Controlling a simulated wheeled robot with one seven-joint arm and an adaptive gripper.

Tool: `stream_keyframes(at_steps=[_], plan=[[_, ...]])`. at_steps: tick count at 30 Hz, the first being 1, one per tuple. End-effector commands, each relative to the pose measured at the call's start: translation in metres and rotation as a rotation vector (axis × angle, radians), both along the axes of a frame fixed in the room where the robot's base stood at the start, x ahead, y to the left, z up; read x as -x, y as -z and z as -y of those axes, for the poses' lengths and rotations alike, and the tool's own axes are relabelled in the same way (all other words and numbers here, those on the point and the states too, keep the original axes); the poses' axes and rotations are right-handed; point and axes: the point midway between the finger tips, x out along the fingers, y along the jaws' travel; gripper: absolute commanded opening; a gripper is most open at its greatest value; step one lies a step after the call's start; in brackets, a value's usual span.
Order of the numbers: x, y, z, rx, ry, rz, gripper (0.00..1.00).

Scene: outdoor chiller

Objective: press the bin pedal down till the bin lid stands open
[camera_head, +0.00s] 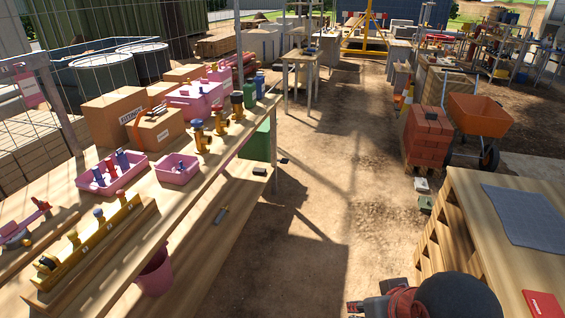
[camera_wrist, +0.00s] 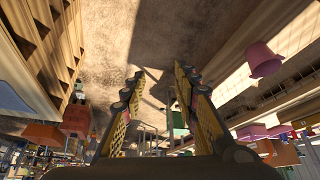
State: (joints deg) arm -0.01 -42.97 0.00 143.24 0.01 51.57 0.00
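A green bin (camera_head: 256,146) stands on the ground by the far end of the long wooden bench, partly hidden by the bench top and leg. I cannot tell how its lid stands. A small dark flat piece (camera_head: 284,161) juts out low at its right side and looks like the pedal. A green shape in the wrist view (camera_wrist: 179,120), beyond the fingers, looks like the same bin. My gripper (camera_wrist: 160,78) is open and empty, its yellow-padded fingers apart over bare ground. In the head view my arm shows at the bottom edge, well short of the bin.
The wooden bench (camera_head: 150,235) at left carries pink trays, boxes and valves. A pink bucket (camera_head: 155,274) is below it. A wooden crate table (camera_head: 470,215) is at right, with bricks (camera_head: 428,135) and an orange wheelbarrow (camera_head: 479,114) beyond.

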Motion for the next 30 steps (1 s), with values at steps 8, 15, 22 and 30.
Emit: stream_keyframes(at_steps=[8,15,22,30], plan=[[0.000,-0.008,0.000,0.000,0.000,0.000,0.19],[0.000,-0.052,0.000,0.000,0.000,0.000,0.06],[0.000,-0.080,0.000,0.000,0.000,0.001,0.00],[0.000,-0.076,0.000,0.000,0.000,-0.001,0.00]])
